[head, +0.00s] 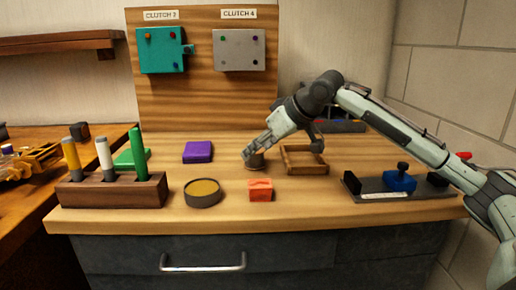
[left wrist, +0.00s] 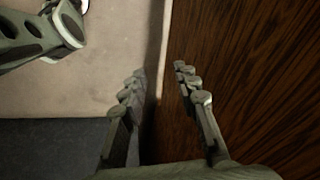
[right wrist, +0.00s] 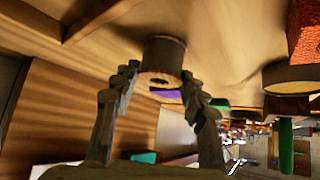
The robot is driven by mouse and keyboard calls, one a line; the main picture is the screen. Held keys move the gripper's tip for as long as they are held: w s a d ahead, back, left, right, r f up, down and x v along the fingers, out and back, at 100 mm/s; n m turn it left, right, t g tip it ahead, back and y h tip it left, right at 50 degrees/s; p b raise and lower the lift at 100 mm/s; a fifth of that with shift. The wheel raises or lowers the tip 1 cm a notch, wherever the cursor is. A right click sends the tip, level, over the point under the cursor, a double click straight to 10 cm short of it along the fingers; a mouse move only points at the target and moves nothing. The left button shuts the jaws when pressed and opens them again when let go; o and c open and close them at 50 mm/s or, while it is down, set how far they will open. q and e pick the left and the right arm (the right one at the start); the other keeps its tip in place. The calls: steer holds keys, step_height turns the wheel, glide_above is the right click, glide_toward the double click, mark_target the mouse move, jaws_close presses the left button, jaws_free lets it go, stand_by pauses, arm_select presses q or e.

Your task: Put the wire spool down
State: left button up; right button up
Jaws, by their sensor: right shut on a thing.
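The wire spool (head: 254,161) is a small dark brownish cylinder at the middle of the wooden workbench, left of a square wooden frame. It seems to be at the tabletop; I cannot tell whether it touches. My right gripper (head: 255,150) reaches down from the right and is shut on the spool. In the right wrist view, the spool (right wrist: 164,55) sits between the fingertips, its end with a dark hole facing the camera. My left gripper (left wrist: 160,70) is open and empty, seen only in its wrist view, beside a dark wood surface.
The wooden frame (head: 289,167) is close right of the spool. A red block (head: 260,190) and a round tin (head: 202,199) are in front. A purple block (head: 198,149) is to the left, and a pen holder (head: 110,193) farther left. A blue clamp fixture (head: 399,181) is at the right.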

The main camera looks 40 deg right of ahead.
steer(key=shift+f, duration=0.1)
steer(key=o, duration=0.9)
arm_select(q)
steer(key=shift+s, duration=0.45)
arm_select(e)
steer(key=o, duration=0.3)
steer(key=shift+s+r, duration=0.15)
steer(key=shift+r, duration=0.15)
arm_select(q)
steer(key=w+r+b, duration=0.2)
steer(key=w+r, duration=0.2)
steer(key=r, duration=0.2)
steer(key=shift+d+r+t, duration=0.3)
steer(key=shift+d+r, duration=0.1)
steer(key=shift+d, duration=0.05)
arm_select(e)
steer(key=v, duration=1.1)
steer(key=shift+s+r, duration=0.2)
